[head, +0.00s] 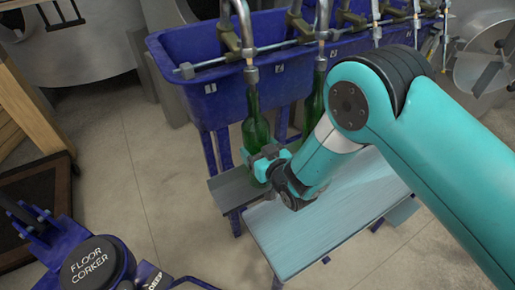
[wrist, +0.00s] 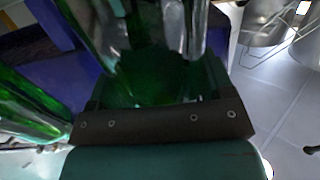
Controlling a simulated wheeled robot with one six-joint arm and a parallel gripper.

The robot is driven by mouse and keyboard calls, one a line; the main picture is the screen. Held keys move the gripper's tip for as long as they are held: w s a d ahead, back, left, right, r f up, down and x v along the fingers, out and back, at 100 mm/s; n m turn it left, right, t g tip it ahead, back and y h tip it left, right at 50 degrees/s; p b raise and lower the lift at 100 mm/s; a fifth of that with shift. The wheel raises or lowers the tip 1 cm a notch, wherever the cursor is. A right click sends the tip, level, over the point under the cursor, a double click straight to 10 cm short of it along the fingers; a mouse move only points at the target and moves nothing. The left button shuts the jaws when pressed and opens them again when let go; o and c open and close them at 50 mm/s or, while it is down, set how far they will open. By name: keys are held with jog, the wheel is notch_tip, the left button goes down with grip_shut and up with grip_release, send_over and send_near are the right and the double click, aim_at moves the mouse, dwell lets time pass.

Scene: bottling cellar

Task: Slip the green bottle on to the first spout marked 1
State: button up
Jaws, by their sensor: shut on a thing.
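A green bottle (head: 256,128) stands upright below the first spout (head: 250,68), at the blue trough's label 1 (head: 210,88). Its mouth meets the spout's lower end in the head view; I cannot tell how far the spout is inside the neck. My gripper (head: 263,163) is shut on the bottle's lower part. The bottle's base is partly hidden by the jaws, and I cannot tell whether it touches the grey shelf (head: 228,190). In the wrist view the held bottle (wrist: 140,82) fills the space between the jaws.
A second green bottle (head: 313,100) is under the second spout (head: 322,48), close to the right of my gripper. The blue trough (head: 185,62) stands behind. A pale bench (head: 285,235) is in front. A floor corker (head: 95,262) stands at lower left, with clear floor between.

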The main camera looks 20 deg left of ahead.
jog(key=o, duration=1.3)
jog(key=shift+s+d+f, duration=0.15)
jog(key=shift+d, duration=0.05)
jog(key=b+v, duration=0.3)
jog(key=v, duration=1.4)
jog(key=w+d+r+m+g+h+p, duration=0.1)
jog(key=d+r+m+g+h+p, duration=0.15)
jog(key=r, duration=0.55)
jog(key=w+d+r+m+g+h+p, duration=0.1)
jog(key=w+d+r+g+h+p, duration=0.15)
jog(key=r, duration=0.55)
jog(key=s+d+r+g+p, duration=0.1)
jog(key=s+d+r+g, duration=0.1)
jog(key=s+d+r, duration=0.1)
jog(key=s+d+r+n+g+h+p, duration=0.1)
jog(key=s+d+r+g, duration=0.1)
jog(key=s+d+r, duration=0.2)
jog(key=s+d+r+g+h+p, duration=0.1)
jog(key=s+d+r+g, duration=0.1)
jog(key=s+r, duration=0.4)
jog(key=shift+s+d+r+n+g, duration=0.1)
jog(key=shift+s+d, duration=0.15)
jog(key=shift+s, duration=0.35)
jog(key=shift+s+d+r+n+g, duration=0.1)
jog(key=shift+s+d, duration=0.15)
jog(key=shift+s, duration=0.3)
jog(key=shift+s+d+n+g, duration=0.1)
jog(key=shift+s+d, duration=0.15)
jog(key=shift+s, duration=0.35)
